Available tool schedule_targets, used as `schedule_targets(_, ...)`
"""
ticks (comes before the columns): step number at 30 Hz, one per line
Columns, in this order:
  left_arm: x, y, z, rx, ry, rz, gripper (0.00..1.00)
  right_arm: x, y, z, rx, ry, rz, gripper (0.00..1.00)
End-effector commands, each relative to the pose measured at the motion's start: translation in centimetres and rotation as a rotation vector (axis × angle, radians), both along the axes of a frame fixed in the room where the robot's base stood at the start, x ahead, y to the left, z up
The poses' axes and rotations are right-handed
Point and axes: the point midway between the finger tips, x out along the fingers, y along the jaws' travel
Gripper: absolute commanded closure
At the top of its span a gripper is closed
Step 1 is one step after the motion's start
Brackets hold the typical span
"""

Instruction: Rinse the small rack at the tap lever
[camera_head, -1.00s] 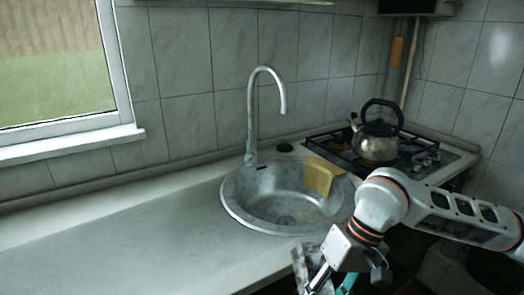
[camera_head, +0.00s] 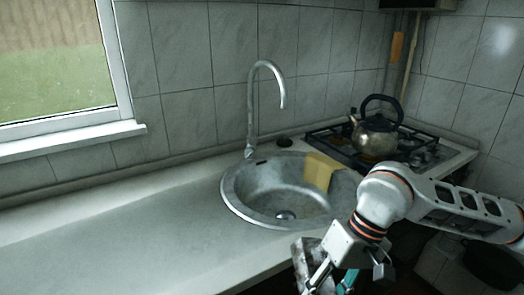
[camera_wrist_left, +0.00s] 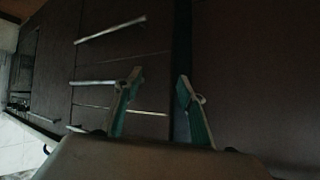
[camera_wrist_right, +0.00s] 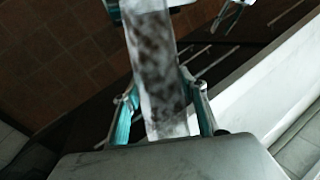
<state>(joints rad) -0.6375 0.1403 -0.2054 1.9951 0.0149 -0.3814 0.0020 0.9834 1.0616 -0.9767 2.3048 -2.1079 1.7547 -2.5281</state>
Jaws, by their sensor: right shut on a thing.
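My right gripper (camera_wrist_right: 160,115) is shut on a pale, flat piece with dark brown stains, which I take to be the small rack (camera_wrist_right: 153,65). The rack also shows in the head view (camera_head: 303,262), at the counter's front edge below the sink, partly hidden by the gripper. The tall grey tap (camera_head: 251,110) stands behind the round sink (camera_head: 232,200), its spout arching to the right. A small part at the tap's foot may be the lever (camera_head: 249,152); it is too small to tell. My left gripper (camera_wrist_left: 157,90) is open and empty, in front of dark cabinet fronts.
A yellow cloth (camera_head: 320,170) hangs over the sink's back right rim. A kettle (camera_head: 375,138) stands on the gas hob (camera_head: 420,152) to the right. The counter (camera_head: 120,235) left of the sink is clear. A window (camera_head: 55,65) is at upper left.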

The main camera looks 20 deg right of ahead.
Motion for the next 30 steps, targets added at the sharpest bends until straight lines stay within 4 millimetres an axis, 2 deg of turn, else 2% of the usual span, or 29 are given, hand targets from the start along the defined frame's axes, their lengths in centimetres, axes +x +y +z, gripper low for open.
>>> schedule_targets(15, 0.4, 0.0, 1.5, 0.0, -0.012, 0.001, 0.6, -3.2, 1.1, 2.7, 0.0, -0.001, 0.002, 0.83)
schedule_targets(30, 0.4, 0.0, 1.3, 0.0, -0.01, 0.0, 0.6, -3.3, 1.1, 2.7, 0.0, 0.001, 0.0, 0.83)
